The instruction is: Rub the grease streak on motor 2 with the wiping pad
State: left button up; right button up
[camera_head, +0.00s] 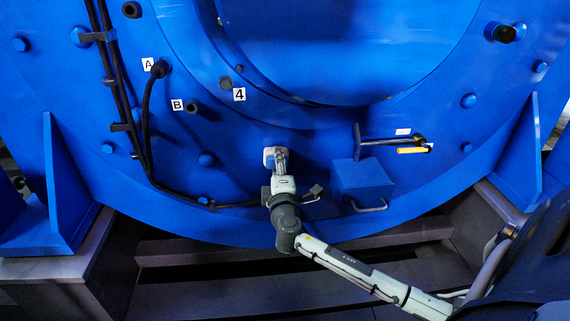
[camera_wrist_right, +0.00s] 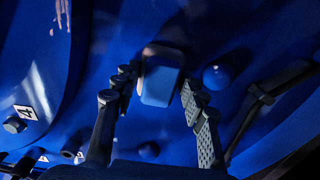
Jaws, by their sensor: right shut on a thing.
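In the right wrist view, my right gripper (camera_wrist_right: 158,98) is shut on a small block-like pad (camera_wrist_right: 160,82), with a blue face and a paler edge. The pad is close to the blue motor face (camera_wrist_right: 230,30); I cannot tell whether it touches. The plate on this motor reads 4 (camera_head: 239,94); no plate reading 2 shows. My left gripper is out of view.
A blue box (camera_head: 362,180) with a handle sticks out just right of my wrist. A T-shaped bar (camera_head: 385,140) and a yellow-handled part (camera_head: 412,149) are above it. Black cables (camera_head: 147,120) run down the left, near sockets labelled A and B. Bolt heads protrude around.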

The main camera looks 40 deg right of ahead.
jog(key=shift+w+a+r, duration=0.1)
jog(key=shift+w+a, duration=0.5)
jog(key=shift+a, duration=0.3)
jog(key=shift+p+v, duration=0.3)
jog(key=shift+v, duration=2.8)
jog(key=shift+s+d, duration=0.1)
jog(key=shift+s, duration=0.05)
jog(key=shift+v, duration=1.4)
